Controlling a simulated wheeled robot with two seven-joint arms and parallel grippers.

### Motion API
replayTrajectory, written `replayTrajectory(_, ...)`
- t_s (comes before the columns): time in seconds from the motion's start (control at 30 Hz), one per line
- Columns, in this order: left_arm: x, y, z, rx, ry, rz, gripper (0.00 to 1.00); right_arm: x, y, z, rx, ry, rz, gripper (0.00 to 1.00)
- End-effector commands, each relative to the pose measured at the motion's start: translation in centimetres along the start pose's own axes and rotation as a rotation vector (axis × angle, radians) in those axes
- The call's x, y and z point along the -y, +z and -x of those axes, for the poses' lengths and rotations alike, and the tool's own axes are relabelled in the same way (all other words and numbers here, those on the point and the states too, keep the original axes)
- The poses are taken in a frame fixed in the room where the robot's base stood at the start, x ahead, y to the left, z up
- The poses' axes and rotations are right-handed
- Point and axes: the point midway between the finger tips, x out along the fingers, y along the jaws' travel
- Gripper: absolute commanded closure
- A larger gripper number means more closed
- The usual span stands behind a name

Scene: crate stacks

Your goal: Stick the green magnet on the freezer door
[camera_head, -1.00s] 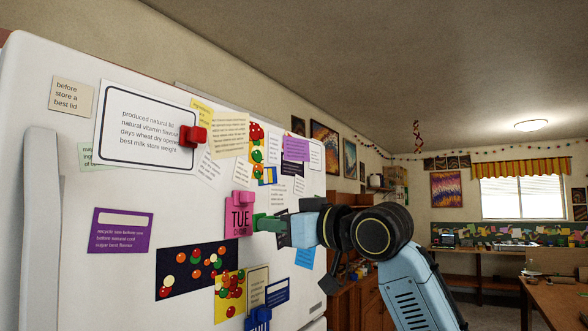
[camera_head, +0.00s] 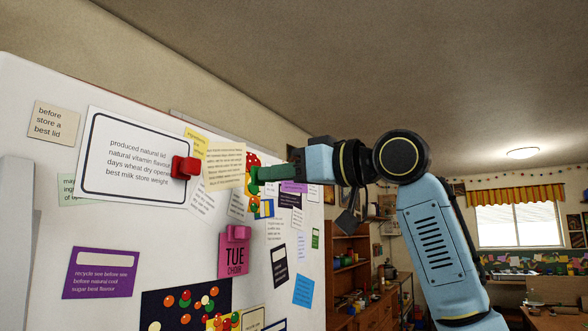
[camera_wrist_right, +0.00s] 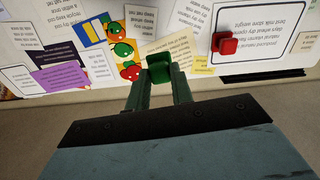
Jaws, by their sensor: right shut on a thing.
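The green magnet (camera_head: 256,174) is in my right gripper (camera_head: 278,173), at the right part of the white freezer door (camera_head: 185,222). In the right wrist view the magnet (camera_wrist_right: 159,68) sits between the two green finger tips, with the papers on the door (camera_wrist_right: 185,12) behind it. My right gripper is shut on it. I cannot tell whether the magnet touches the door. My left gripper is not in view.
A red magnet (camera_head: 186,167) holds a large framed-text sheet (camera_head: 137,157). A pink magnet (camera_head: 238,232) is on the pink TUE note (camera_head: 232,259). A purple note (camera_head: 100,273) and several other papers crowd the door. A wooden shelf (camera_head: 348,270) stands beyond the freezer.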

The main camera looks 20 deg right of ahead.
Motion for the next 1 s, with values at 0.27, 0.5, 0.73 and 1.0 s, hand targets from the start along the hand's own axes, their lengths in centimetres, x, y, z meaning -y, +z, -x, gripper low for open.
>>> replayTrajectory(0.27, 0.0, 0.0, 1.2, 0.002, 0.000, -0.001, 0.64, 0.0, -0.1, -2.9, 0.003, -0.001, -0.003, 0.91)
replayTrajectory(0.5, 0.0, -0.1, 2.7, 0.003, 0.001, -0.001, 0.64, 0.0, -0.2, -4.9, 0.001, 0.000, -0.001, 0.91)
replayTrajectory(0.73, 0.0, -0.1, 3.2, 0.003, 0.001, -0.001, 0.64, 0.0, -0.1, -5.6, 0.000, 0.000, 0.000, 0.91)
replayTrajectory(1.0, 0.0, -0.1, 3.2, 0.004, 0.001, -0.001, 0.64, 0.0, 0.0, -5.7, -0.001, 0.000, 0.000, 0.91)
